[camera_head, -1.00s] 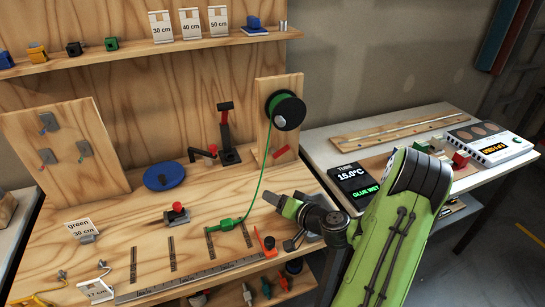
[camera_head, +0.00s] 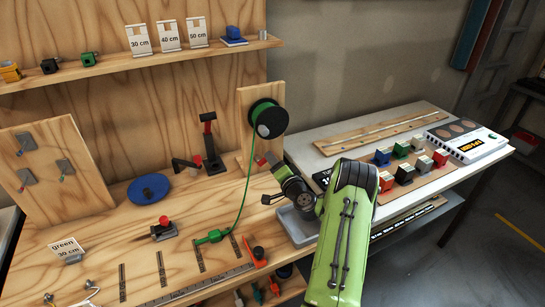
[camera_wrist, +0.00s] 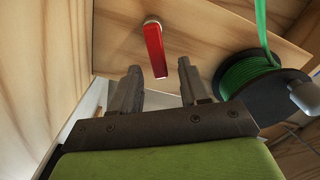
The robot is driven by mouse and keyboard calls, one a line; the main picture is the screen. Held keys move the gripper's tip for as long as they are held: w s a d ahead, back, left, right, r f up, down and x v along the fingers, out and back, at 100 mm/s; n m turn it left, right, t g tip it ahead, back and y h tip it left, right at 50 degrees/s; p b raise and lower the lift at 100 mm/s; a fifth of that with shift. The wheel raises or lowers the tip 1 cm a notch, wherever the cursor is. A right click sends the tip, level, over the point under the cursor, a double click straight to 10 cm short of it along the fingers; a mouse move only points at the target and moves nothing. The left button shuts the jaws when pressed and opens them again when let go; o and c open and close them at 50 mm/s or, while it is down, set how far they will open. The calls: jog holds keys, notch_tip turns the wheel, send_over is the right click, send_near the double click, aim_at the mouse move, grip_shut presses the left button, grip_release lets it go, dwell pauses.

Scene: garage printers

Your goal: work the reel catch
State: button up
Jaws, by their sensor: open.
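The reel catch is a red lever (camera_wrist: 155,50) on the wooden upright board, pivoted on a pale pin. In the wrist view it hangs at a slight tilt, its lower end just ahead of the gap between my fingertips. In the head view the catch (camera_head: 261,160) is partly hidden by my gripper. The black reel (camera_head: 269,118) with green line is mounted above it; it also shows at the right of the wrist view (camera_wrist: 250,85). My gripper (camera_wrist: 158,73) is open and empty, close to the catch. Contact cannot be told. It also shows in the head view (camera_head: 268,180).
The green line runs down to a green clip (camera_head: 212,237) on the bench. A grey tray (camera_head: 297,226) lies under my gripper. Coloured blocks stand on the right table.

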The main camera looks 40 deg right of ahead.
jog(key=shift+w+d, duration=0.25)
jog(key=shift+w, duration=0.45)
jog(key=shift+c, duration=0.4)
grip_shut()
jog(key=shift+d+f+m+b, duration=0.15)
jog(key=shift+f+m+b, duration=0.4)
jog(key=shift+m, duration=0.55)
jog(key=m, duration=0.2)
jog(key=shift+s+f+m, duration=0.1)
jog(key=shift+f+m, duration=0.3)
